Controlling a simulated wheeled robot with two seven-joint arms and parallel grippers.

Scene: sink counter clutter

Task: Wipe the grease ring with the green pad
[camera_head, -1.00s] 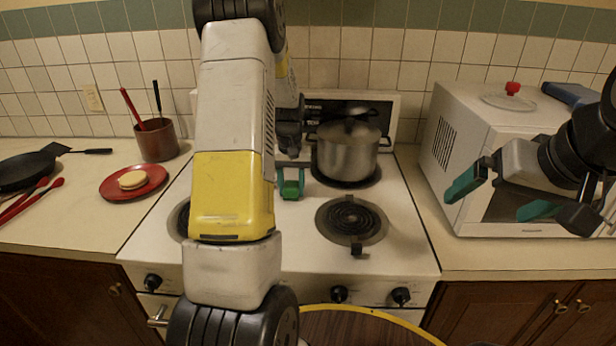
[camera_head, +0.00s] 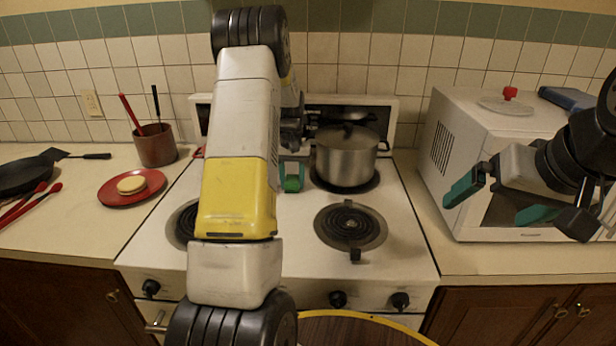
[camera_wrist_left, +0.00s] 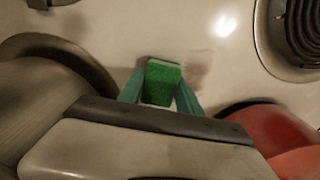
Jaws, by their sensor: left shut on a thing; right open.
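The green pad (camera_head: 292,183) is held between the teal fingers of my left gripper (camera_head: 291,172), at the stovetop between the burners. In the left wrist view the pad (camera_wrist_left: 161,84) sits between both fingertips, low over or on the white surface; I cannot tell if it touches. A faint brownish smudge, seemingly the grease ring (camera_wrist_left: 196,70), shows just right of the pad in that view. In the head view my left arm hides that spot. My right gripper (camera_head: 500,198) is open and empty in front of the microwave.
A steel pot (camera_head: 346,160) stands on the back right burner, close to the left gripper. The front right burner (camera_head: 350,225) is bare. A red item (camera_wrist_left: 268,132) lies near the gripper in the wrist view. A white microwave (camera_head: 470,130) stands right; a red plate (camera_head: 115,194) lies left.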

